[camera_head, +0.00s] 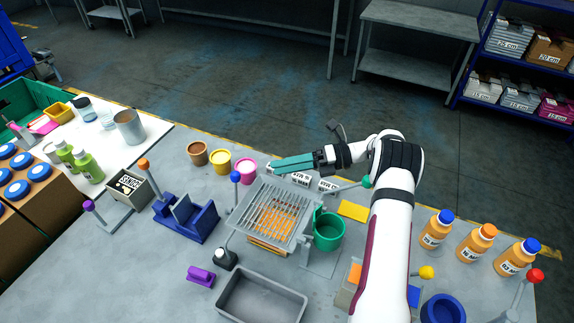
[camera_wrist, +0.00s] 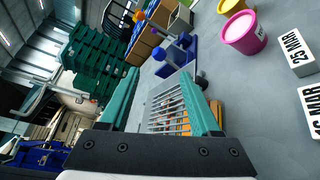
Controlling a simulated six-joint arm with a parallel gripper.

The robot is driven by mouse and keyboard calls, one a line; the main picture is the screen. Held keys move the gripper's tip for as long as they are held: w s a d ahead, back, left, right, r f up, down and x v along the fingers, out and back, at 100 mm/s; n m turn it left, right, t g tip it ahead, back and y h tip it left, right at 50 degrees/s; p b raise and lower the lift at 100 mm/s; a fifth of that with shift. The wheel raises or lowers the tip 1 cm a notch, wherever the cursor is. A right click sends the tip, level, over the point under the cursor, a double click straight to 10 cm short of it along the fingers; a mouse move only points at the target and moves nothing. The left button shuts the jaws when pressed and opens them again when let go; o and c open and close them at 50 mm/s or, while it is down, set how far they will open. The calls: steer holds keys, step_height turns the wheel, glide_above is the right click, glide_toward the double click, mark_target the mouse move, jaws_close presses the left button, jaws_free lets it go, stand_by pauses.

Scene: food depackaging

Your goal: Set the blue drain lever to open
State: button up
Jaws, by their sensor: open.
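The blue drain lever, a blue ball (camera_head: 235,177) on a thin upright rod, stands at the left back corner of the slatted metal drain rack (camera_head: 262,212). My gripper (camera_head: 279,165) has teal fingers, reaches left above the back of the rack, and lies to the right of the ball. In the wrist view the fingers (camera_wrist: 160,78) are apart with nothing held between them. Orange pieces show under the slats.
Brown, yellow and pink cups (camera_head: 245,170) stand close behind the lever. A blue fixture (camera_head: 186,217) is left of it. A green cup (camera_head: 328,230) is right of the rack, and a grey tray (camera_head: 262,300) lies in front. White date blocks (camera_head: 328,184) lie behind the rack.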

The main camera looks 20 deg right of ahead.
steer(key=shift+s+d, duration=0.1)
steer(key=shift+d, duration=0.3)
